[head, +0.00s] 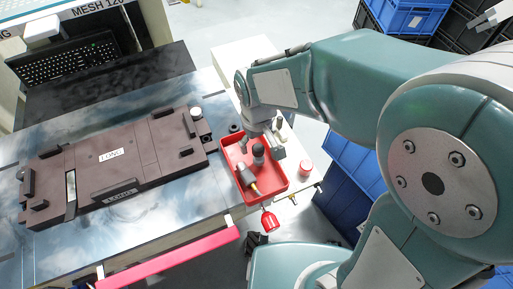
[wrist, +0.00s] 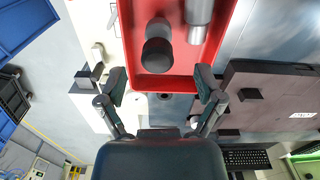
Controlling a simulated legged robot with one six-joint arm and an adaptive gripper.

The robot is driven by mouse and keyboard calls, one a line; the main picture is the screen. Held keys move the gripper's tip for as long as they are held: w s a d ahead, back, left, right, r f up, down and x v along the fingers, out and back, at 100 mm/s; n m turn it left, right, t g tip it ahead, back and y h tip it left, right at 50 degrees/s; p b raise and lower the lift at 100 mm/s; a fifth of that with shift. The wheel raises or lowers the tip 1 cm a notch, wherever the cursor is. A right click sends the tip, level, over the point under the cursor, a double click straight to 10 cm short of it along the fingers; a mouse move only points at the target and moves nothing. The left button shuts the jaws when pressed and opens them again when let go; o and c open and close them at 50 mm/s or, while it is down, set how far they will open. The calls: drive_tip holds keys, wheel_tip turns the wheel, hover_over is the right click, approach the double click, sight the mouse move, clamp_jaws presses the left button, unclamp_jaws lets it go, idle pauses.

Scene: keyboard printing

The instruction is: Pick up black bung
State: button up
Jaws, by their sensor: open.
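A black bung with a rounded dark body (head: 258,150) stands in the red tray (head: 279,186), near the tray's far end. In the wrist view the bung (wrist: 157,52) shows near the top centre, inside the tray (wrist: 180,84) and close to its near wall. The bung lies ahead of the fingertips in the wrist view, apart from both. In the head view my gripper (head: 262,137) hangs over the tray's far end, close to the bung.
A silver cylinder (wrist: 199,14) lies beside the bung in the tray. A brown fixture (head: 115,160) covers much of the table left of the tray. A small dark ring (head: 235,128) sits by the tray's far corner. A red-topped item (head: 305,168) stands right of it.

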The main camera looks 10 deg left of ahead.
sight(258, 147)
wheel_tip(258, 147, down, 3)
drive_tip(key=shift+a+r, duration=0.1)
drive_tip(key=shift+a, duration=0.05)
drive_tip(key=shift+d+f, duration=0.3)
drive_tip(key=shift+f, duration=0.05)
drive_tip(key=shift+d, duration=0.1)
drive_tip(key=c, duration=1)
drive_tip(key=shift+a, duration=0.25)
drive_tip(key=shift+c, duration=0.2)
drive_tip(key=shift+d+r, duration=0.1)
drive_tip(key=shift+d, duration=0.05)
